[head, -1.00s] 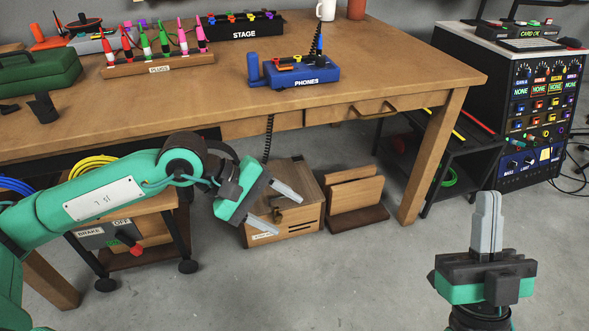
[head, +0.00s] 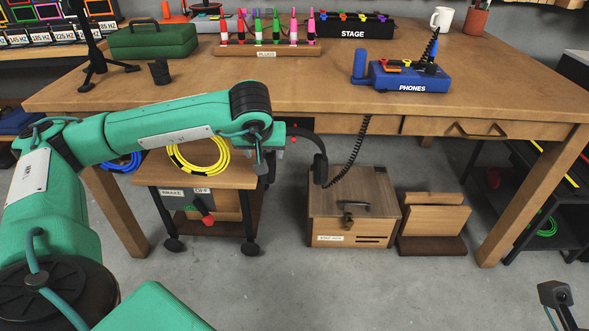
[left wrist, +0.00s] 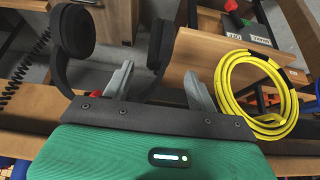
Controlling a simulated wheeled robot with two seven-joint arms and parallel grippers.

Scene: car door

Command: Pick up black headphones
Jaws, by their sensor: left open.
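The black headphones (head: 319,168) hang below the table's front edge, with one ear cup and part of the band showing in the head view. A coiled black cord runs from them up to the table. In the left wrist view, both ear cups show beyond my fingers, one at left (left wrist: 73,34) and one near the middle. My left gripper (head: 279,142) is at the headphones, partly hidden by my own arm in the head view. In the left wrist view the left gripper (left wrist: 158,72) is open, its fingers spread close to the headphones; contact is unclear.
The table (head: 330,95) overhangs this spot. The blue PHONES box (head: 410,79) stands on it. A wooden box (head: 352,210) is on the floor below. A cart with a yellow cable coil (head: 199,165) stands to the left. Open floor lies in front.

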